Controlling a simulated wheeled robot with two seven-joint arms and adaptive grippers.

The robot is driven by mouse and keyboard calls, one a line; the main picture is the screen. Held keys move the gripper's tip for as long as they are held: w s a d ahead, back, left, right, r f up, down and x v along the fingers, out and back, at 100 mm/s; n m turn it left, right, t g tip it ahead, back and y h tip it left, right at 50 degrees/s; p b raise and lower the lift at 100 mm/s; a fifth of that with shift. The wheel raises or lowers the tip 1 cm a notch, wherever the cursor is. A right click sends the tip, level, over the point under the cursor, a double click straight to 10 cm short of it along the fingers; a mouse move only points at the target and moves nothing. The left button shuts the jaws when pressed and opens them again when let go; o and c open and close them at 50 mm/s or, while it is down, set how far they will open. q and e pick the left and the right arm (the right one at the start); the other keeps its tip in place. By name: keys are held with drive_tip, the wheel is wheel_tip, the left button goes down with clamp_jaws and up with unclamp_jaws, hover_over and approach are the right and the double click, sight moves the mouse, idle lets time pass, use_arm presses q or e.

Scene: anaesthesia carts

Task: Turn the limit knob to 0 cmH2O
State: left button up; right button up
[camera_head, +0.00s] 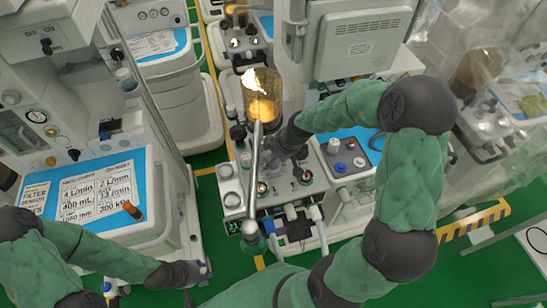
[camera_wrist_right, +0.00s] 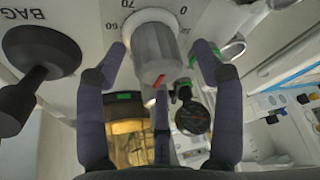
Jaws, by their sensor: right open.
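In the right wrist view, the limit knob (camera_wrist_right: 157,52) is a ribbed grey knob with a red mark near its lower end. It stands on a white dial plate; 70 and 0 read above it, 60 to its upper left. My right gripper (camera_wrist_right: 158,47) is open, with one dark finger on each side of the knob and visible gaps to both. In the head view the right gripper (camera_head: 281,150) is at the middle cart's top and hides the knob. My left gripper (camera_head: 183,273) is low at the left, away from the knob; its fingers are not clear.
A black lever (camera_wrist_right: 40,60) beside the BAG label stands left of the knob. Below the knob are an amber canister (camera_wrist_right: 128,138) and a black round gauge (camera_wrist_right: 192,118). A silver pole (camera_head: 254,165) rises close to my right gripper. Green floor (camera_head: 215,240) shows between carts.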

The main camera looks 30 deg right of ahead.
drive_tip(key=shift+d, duration=0.1)
drive_tip(key=c, duration=1.1)
drive_tip(key=shift+o, duration=0.2)
